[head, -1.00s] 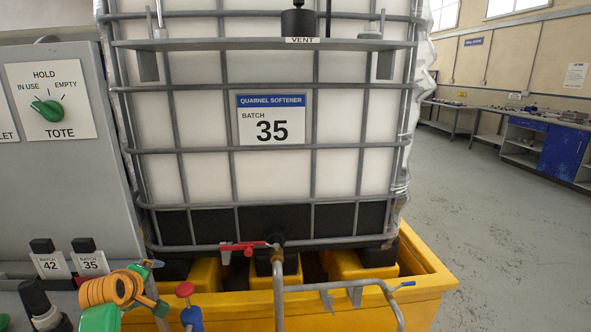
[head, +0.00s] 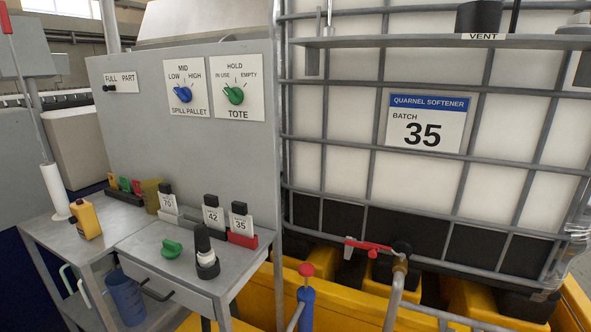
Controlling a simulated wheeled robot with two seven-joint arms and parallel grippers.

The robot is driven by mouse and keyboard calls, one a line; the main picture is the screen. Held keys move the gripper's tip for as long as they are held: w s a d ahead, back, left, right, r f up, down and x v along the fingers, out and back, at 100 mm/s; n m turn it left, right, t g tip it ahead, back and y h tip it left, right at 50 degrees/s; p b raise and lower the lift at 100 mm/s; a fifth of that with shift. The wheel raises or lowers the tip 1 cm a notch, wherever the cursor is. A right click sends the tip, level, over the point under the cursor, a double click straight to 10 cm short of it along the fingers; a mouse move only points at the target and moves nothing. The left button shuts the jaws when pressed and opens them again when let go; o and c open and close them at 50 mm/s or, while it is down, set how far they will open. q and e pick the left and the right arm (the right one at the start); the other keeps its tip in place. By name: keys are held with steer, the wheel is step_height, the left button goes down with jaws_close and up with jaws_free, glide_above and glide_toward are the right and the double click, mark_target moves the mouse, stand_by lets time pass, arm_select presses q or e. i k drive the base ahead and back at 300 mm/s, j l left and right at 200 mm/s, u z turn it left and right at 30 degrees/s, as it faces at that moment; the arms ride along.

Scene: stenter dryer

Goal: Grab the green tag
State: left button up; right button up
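A green tag (head: 125,185) stands among small coloured tags, one of them red (head: 137,187), in a dark low holder (head: 124,198) at the back left of the grey bench. The tags are small in this view, so their exact shapes are hard to tell. A separate green knob-shaped piece (head: 171,247) lies on the bench top nearer to me. Neither of my grippers is in view.
An olive pot (head: 151,195), batch-card holders marked 42 (head: 212,215) and 35 (head: 241,222), and a black-topped stamp-like item (head: 205,255) stand on the bench. A yellow device (head: 86,220) sits at left. The batch 35 tote (head: 425,190) fills the right.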

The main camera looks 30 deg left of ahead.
mark_target(124, 187)
steer(key=u, duration=2.05)
steer(key=i+j, duration=0.15)
steer(key=j, duration=0.2)
steer(key=i+j, duration=0.2)
steer(key=j, duration=0.15)
steer(key=i+j, duration=0.15)
steer(key=j, duration=0.2)
steer(key=i+j+z, duration=0.1)
steer(key=j, duration=0.3)
steer(key=i+j, duration=0.25)
steer(key=j, duration=0.1)
